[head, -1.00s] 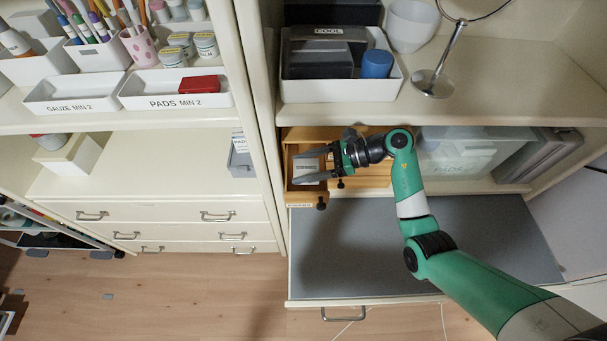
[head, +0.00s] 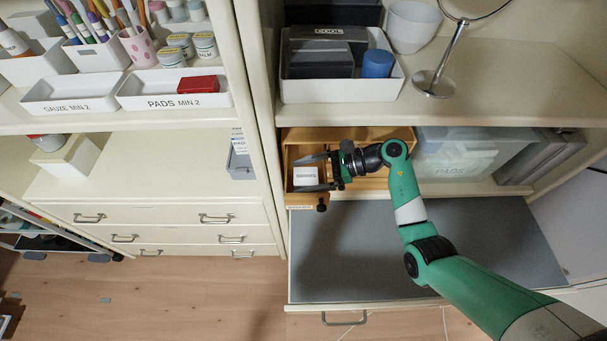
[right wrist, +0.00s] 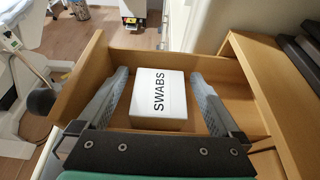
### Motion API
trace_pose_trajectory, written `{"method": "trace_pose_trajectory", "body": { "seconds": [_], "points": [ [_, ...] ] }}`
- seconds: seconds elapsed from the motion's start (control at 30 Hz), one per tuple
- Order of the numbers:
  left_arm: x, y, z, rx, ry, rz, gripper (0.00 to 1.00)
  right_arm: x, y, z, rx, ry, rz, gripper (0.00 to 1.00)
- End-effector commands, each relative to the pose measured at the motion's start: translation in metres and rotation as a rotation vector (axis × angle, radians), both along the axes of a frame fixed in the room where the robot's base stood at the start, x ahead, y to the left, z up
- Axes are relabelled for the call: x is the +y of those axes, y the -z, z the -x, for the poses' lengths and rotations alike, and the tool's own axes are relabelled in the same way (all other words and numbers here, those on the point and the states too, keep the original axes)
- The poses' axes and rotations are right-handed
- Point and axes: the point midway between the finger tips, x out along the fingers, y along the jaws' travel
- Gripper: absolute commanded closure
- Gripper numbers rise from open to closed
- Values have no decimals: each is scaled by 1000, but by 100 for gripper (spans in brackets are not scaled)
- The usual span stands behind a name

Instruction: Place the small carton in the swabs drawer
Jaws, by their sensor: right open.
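The small carton, a white box marked SWABS (right wrist: 158,98), lies in the open wooden drawer (right wrist: 85,80), label up, on the drawer floor. In the head view the carton (head: 305,175) shows in the small pulled-out drawer (head: 300,199) of the wooden unit. My right gripper (right wrist: 160,88) is open, with one finger on each side of the carton and a visible gap on both sides. In the head view my right gripper (head: 316,172) is over the drawer. My left gripper is not in view.
The wooden drawer unit (head: 385,136) stands on the shelf, next to a clear PADS bin (head: 455,165). A grey pull-out surface (head: 400,255) below is bare. A white tray (head: 340,91) with dark boxes and a blue cup stands above.

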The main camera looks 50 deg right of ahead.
Motion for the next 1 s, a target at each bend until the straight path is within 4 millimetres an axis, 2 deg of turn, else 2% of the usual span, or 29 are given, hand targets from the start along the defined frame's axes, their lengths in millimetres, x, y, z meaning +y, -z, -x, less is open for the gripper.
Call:
{"method": "trace_pose_trajectory", "body": {
  "seconds": [0.13, 0.23, 0.5, 0.7, 1.0],
  "points": [
    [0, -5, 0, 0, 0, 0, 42, 0, -5, 0, 0, 0, 0, 0],
    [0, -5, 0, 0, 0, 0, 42, -8, -9, 7, -2, 4, 0, 0],
    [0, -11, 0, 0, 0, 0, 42, -51, -34, 49, -3, 6, 1, 0],
    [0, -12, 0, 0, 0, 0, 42, -73, -47, 73, -2, 3, 0, 0],
    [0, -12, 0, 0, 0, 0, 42, -78, -50, 79, 0, 0, 0, 0]
  ]
}}
